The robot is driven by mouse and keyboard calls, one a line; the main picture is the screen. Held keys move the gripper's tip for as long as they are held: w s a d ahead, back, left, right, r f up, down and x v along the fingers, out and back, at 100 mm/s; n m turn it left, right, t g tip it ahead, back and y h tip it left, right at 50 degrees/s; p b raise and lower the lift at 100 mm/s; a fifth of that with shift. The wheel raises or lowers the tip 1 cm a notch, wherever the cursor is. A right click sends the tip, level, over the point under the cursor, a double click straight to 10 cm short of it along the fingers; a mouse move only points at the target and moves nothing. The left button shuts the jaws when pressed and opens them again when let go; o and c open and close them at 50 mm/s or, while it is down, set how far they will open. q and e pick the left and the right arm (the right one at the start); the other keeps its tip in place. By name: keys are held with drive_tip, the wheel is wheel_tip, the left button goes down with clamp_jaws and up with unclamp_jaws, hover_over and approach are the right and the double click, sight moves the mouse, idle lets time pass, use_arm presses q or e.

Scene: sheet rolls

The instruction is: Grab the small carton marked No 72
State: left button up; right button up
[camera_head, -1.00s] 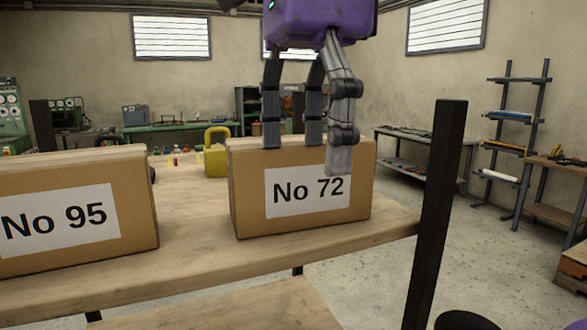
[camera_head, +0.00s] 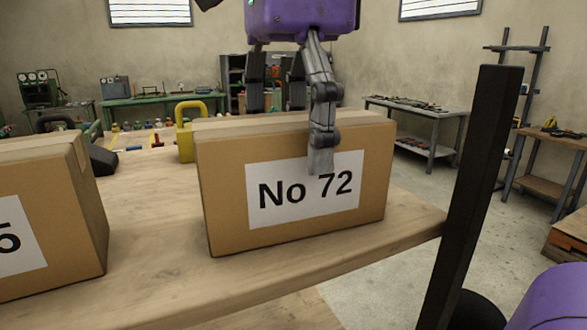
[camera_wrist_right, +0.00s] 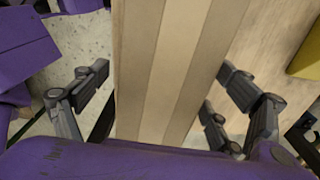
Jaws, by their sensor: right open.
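The carton marked No 72 (camera_head: 225,215) stands upright on the wooden shelf, its white label facing me. My right gripper (camera_head: 295,135) comes down from above, one finger in front of the label side and the others at the far side. In the right wrist view the carton's taped top (camera_wrist_right: 175,70) lies between the open fingers of the right gripper (camera_wrist_right: 165,105), with gaps on both sides. The front finger covers a little of the label's top edge. My left gripper is not in view.
Another carton (camera_head: 75,235), its label partly cut off, stands to the left on the wooden shelf (camera_head: 150,285). A yellow weight-like object (camera_head: 185,142) stands behind the No 72 carton. A black post (camera_head: 475,190) rises at the shelf's right end.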

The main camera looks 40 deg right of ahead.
sight(293, 173)
wheel_tip(293, 173, down, 4)
drive_tip(key=shift+w+f, duration=0.1)
drive_tip(key=shift+f, duration=0.05)
drive_tip(key=c, duration=2.1)
drive_tip(key=shift+c, duration=0.4)
